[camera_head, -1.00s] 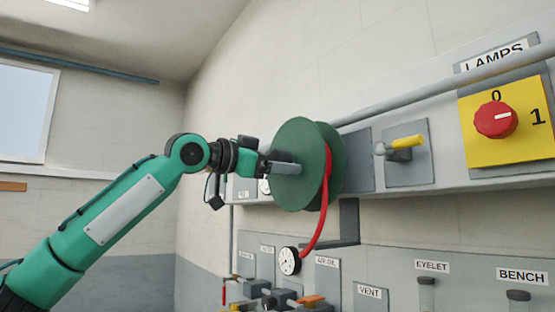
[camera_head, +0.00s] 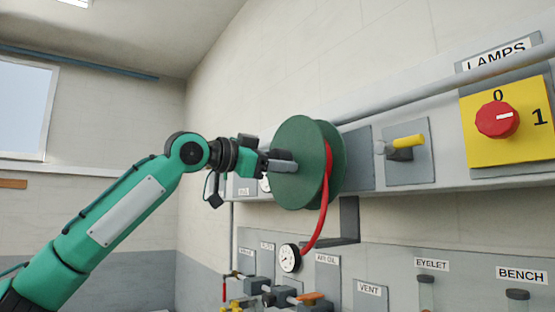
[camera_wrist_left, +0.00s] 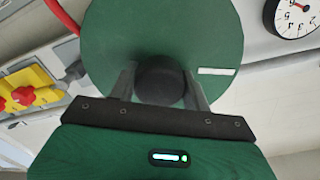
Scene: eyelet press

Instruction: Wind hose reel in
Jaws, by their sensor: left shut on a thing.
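The green hose reel (camera_head: 297,165) is mounted on the wall panel, with a red hose (camera_head: 325,205) wound on it and hanging down in a curve. My left gripper (camera_head: 290,166) reaches the reel's face from the left. In the left wrist view the green disc (camera_wrist_left: 110,35) fills the upper middle, and my left gripper (camera_wrist_left: 160,85) is shut on a dark round knob (camera_wrist_left: 160,80) standing on that disc. A short white mark (camera_wrist_left: 217,71) is on the disc to the right. My right gripper is not in view.
A yellow lever (camera_head: 407,142) and a red rotary switch on a yellow plate (camera_head: 500,119) lie right of the reel. A gauge (camera_head: 289,258) and several valves (camera_head: 275,293) are below. A pipe (camera_head: 440,90) runs along the wall above.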

